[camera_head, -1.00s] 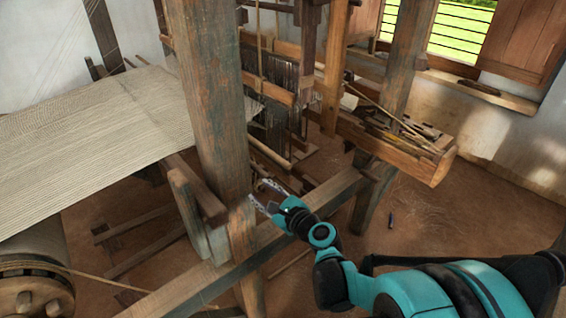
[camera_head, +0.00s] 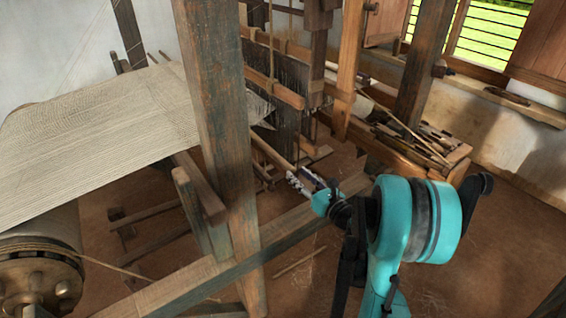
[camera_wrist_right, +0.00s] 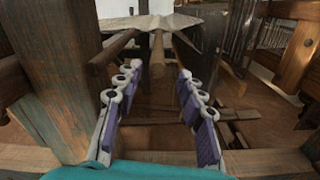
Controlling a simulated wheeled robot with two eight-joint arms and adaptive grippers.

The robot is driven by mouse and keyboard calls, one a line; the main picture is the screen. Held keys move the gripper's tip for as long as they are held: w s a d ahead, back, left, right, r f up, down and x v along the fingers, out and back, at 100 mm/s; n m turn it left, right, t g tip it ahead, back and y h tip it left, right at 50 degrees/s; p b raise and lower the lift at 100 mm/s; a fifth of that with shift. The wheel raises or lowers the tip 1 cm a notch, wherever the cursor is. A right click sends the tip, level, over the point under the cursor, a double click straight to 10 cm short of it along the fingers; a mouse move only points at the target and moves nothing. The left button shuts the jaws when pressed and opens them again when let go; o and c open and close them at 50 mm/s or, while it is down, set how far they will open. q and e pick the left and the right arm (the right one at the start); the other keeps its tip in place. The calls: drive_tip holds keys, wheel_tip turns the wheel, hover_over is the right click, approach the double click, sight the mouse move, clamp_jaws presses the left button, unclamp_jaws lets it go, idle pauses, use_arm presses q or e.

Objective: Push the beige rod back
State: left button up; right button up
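The beige rod (camera_head: 270,152) is a pale wooden bar low in the loom, behind the thick weathered post. In the right wrist view a pale rod (camera_wrist_right: 157,50), which appears to be the same one, points toward the camera between the fingertips. My right gripper (camera_head: 304,178) is at the near end of the rod in the head view. Its two purple-padded fingers are spread apart in the wrist view (camera_wrist_right: 159,73), with nothing held. I cannot tell whether a finger touches the rod. My left gripper is out of view.
The weathered post (camera_head: 215,110) stands left of my right gripper, and a long floor-level beam (camera_head: 190,285) runs below it. The woven cloth (camera_head: 90,130) stretches at left. A wooden tray of tools (camera_head: 420,150) lies behind at right. Open floor (camera_head: 480,270) is at front right.

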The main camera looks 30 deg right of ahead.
sight(285, 165)
drive_tip(key=w, duration=0.5)
drive_tip(key=w+a+b, duration=0.1)
drive_tip(key=w, duration=0.1)
drive_tip(key=shift+w, duration=0.3)
clamp_jaws()
